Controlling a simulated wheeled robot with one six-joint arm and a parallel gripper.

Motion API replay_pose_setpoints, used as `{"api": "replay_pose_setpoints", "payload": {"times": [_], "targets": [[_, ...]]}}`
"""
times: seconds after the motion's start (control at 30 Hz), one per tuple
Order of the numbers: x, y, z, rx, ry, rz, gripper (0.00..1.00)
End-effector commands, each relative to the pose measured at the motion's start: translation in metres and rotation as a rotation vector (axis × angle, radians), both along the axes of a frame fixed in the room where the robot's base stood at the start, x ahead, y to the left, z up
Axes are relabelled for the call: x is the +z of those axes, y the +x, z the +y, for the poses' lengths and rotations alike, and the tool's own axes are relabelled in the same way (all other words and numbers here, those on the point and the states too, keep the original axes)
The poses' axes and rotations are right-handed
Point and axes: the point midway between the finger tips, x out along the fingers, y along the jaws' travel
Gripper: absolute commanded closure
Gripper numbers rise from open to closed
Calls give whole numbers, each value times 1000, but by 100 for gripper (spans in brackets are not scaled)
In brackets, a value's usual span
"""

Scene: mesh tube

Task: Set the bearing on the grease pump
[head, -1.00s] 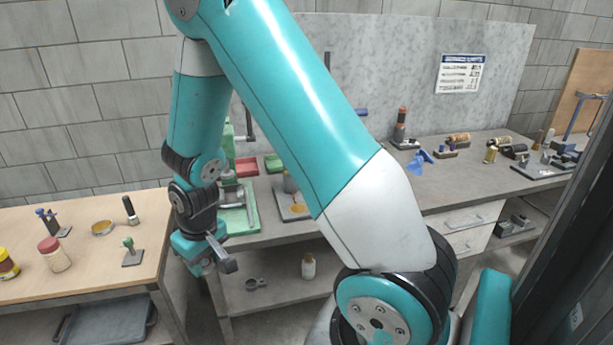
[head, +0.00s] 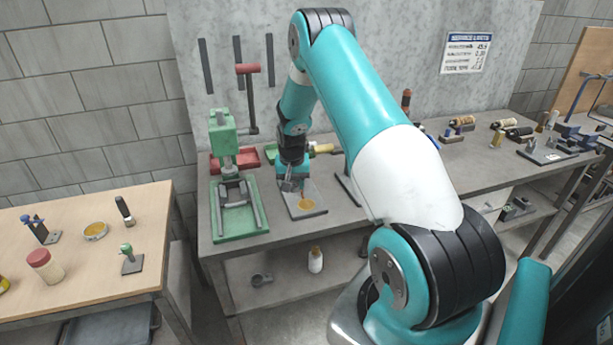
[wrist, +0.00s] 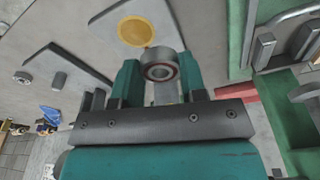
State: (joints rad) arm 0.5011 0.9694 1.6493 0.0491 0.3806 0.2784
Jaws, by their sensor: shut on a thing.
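My gripper (head: 291,186) is shut on the bearing. The bearing (wrist: 160,70) is a small grey steel ring with a reddish-brown inner ring, held between the two teal fingers in the wrist view. My gripper is low over the back of a grey plate with an amber round pad (head: 307,204) on the back bench. The pad also shows in the wrist view (wrist: 135,31), just beyond the bearing. I cannot tell the height gap between bearing and plate. I cannot tell for sure that this plate is the grease pump. In the head view my gripper hides the bearing.
A green press (head: 240,222) with a red-ended lever stands close left of my gripper. Red and green trays (head: 235,160) lie behind. Another grey plate (wrist: 55,75) with a peg is beside the amber-pad plate. A wooden table (head: 80,280) with tools stands at left.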

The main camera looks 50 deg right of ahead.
Motion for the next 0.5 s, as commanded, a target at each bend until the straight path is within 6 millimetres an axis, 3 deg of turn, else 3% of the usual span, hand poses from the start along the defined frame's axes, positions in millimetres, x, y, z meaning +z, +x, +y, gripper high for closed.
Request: {"api": "replay_pose_setpoints", "payload": {"times": [0.03, 0.1, 0.2, 0.5], "targets": [[-3, -2, -17, -46, 1, 0, 86], [-6, -5, -34, -93, 1, -1, 86], [-10, -7, -48, -132, 1, -1, 86], [-22, -8, -52, -143, 0, -2, 86]]}}
